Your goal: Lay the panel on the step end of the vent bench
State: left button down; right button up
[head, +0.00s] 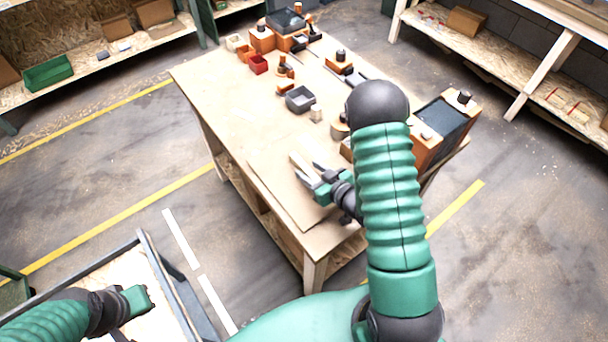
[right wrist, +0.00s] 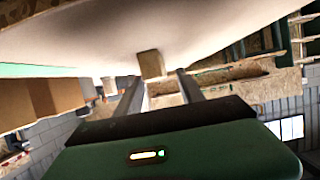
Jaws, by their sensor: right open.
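The panel (head: 283,195) is a thin, flat tan board lying on the near end of the vent bench (head: 215,85), a long pale wooden table. My right gripper (head: 304,167) is over the panel's far right part, with its two grey fingers apart and nothing seen gripped. Whether the fingers touch the panel I cannot tell. In the right wrist view the fingers (right wrist: 157,85) are spread, with a small tan block (right wrist: 150,63) showing between their tips and a broad pale surface above. My left gripper (head: 138,300) is at the lower left, away from the bench; its fingers are unclear.
An orange-sided box with a dark top (head: 445,125) stands at the bench's right edge. A grey tray (head: 299,99), a red bin (head: 258,64) and several tools occupy the bench's middle and far end. A grey-framed cart (head: 150,255) stands at lower left.

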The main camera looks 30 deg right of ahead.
aim_at(308, 169)
jog(key=w, duration=0.1)
jog(key=w+f, duration=0.1)
jog(key=w, duration=0.1)
jog(key=shift+d+f, duration=0.3)
jog(key=shift+a+r, duration=0.15)
jog(key=shift+a, duration=0.2)
jog(key=shift+c, duration=0.2)
jog(key=shift+s+a, duration=0.1)
jog(key=shift+a, duration=0.05)
jog(key=shift+c, duration=1.3)
grip_shut()
jog(key=shift+d, duration=0.25)
jog(key=shift+s+a, duration=0.1)
